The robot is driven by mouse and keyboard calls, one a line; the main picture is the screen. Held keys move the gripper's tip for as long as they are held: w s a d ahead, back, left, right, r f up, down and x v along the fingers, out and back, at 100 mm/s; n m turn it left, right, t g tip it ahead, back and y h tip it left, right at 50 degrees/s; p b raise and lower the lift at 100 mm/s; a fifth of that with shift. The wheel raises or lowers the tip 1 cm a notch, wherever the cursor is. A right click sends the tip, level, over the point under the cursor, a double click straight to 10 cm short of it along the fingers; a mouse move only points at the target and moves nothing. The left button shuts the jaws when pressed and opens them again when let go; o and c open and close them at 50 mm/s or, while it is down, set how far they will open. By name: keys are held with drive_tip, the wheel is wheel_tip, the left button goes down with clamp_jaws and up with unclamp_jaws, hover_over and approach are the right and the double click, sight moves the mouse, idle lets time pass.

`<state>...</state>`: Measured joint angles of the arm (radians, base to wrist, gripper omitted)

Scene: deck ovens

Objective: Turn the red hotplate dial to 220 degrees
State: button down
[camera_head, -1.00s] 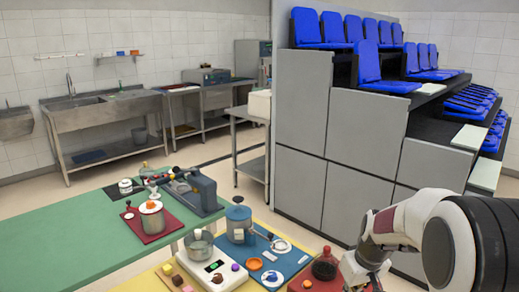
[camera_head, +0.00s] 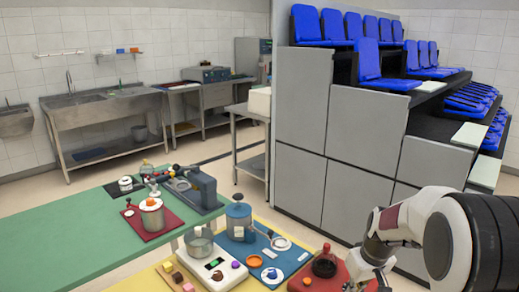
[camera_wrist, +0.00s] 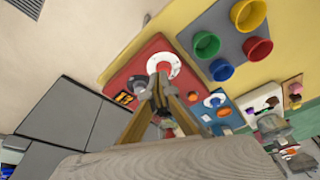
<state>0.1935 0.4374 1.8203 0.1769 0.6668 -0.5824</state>
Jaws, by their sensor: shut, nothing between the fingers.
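The red hotplate (camera_head: 302,285) sits at the front of the yellow table in the head view, with a dark round vessel (camera_head: 324,264) on it. In the wrist view the red hotplate (camera_wrist: 130,72) shows a white dial ring (camera_wrist: 175,67) and a small orange-and-black marking (camera_wrist: 124,98). My gripper (camera_wrist: 162,72) is shut and empty, its fingertips overlapping the dial's middle. I cannot tell whether they touch it. The fingers hide part of the dial, and its setting cannot be read. In the head view my gripper (camera_head: 372,284) is at the bottom edge, right of the vessel.
A blue board (camera_head: 262,257) with a blue pot (camera_head: 239,222) lies left of the hotplate. A white scale-like unit (camera_head: 213,277) holds a metal pot (camera_head: 199,243). In the wrist view, coloured cups (camera_wrist: 220,70) stand on a grey mat close by.

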drive_tip(key=shift+f, duration=2.75)
drive_tip(key=shift+w, duration=0.2)
drive_tip(key=shift+s+a, duration=0.1)
drive_tip(key=shift+a, duration=0.4)
drive_tip(key=shift+s+d, duration=0.1)
drive_tip(key=shift+s, duration=0.15)
drive_tip(key=shift+s, duration=0.2)
